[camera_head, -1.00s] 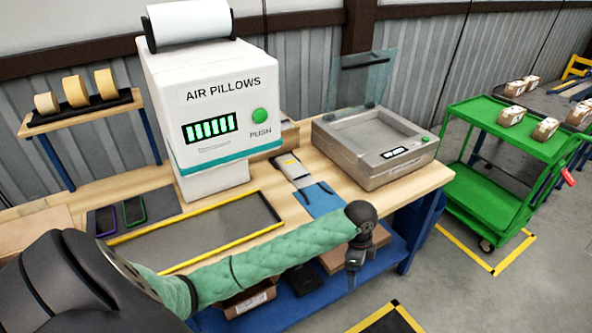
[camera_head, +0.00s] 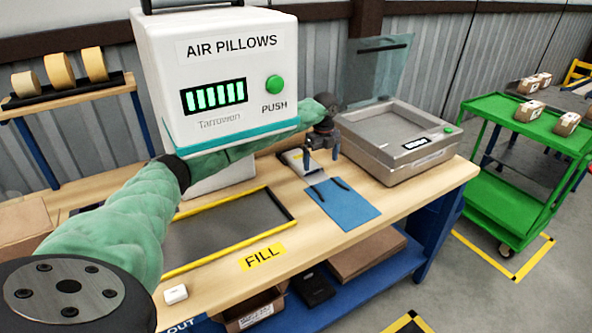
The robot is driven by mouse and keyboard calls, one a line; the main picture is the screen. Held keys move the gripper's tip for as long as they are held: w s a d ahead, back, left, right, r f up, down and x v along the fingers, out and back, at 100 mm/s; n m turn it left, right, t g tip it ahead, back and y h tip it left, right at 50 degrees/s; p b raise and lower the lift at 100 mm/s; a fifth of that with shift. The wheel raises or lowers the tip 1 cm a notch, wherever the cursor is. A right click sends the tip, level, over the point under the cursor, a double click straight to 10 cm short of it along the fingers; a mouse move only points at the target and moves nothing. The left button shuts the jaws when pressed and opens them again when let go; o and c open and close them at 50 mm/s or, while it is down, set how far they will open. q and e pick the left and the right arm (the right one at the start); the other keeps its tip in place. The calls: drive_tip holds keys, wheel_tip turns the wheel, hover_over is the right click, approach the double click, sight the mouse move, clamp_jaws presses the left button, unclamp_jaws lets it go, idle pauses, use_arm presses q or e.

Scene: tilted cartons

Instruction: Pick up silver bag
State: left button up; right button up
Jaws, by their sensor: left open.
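The blue sheet (camera_head: 345,210) with dark strips lies flat just in front of the gripper. My right gripper is not in view.
The white air-pillow machine (camera_head: 213,80) stands left of the gripper, with my left arm passing in front of its base. A grey machine (camera_head: 400,165) with a raised clear lid stands close on the right. A yellow-edged tray area (camera_head: 225,235) lies in front. A green cart (camera_head: 515,205) stands right.

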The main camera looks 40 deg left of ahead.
sight(311, 168)
use_arm(q)
drive_tip(key=a, duration=0.2)
drive_tip(key=w+a+r, duration=0.1)
drive_tip(key=shift+a+b, duration=0.35)
drive_tip(key=shift+a, duration=0.05)
drive_tip(key=shift+a+r, duration=0.1)
drive_tip(key=shift+a, duration=0.2)
wheel_tip(311, 168, down, 2)
drive_tip(key=shift+w+a, duration=0.1)
drive_tip(key=shift+a, duration=0.05)
drive_tip(key=f, duration=0.1)
drive_tip(key=f+p, duration=0.1)
drive_tip(key=f, duration=0.2)
drive_tip(key=shift+w+a+f+p, duration=0.2)
drive_tip(key=shift+a+f+p, duration=0.15)
drive_tip(key=shift+a+p, duration=0.05)
drive_tip(key=shift+f, duration=0.4)
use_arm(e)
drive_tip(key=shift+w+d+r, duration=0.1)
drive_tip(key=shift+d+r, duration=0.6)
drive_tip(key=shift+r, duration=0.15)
use_arm(q)
drive_tip(key=c, duration=0.9)
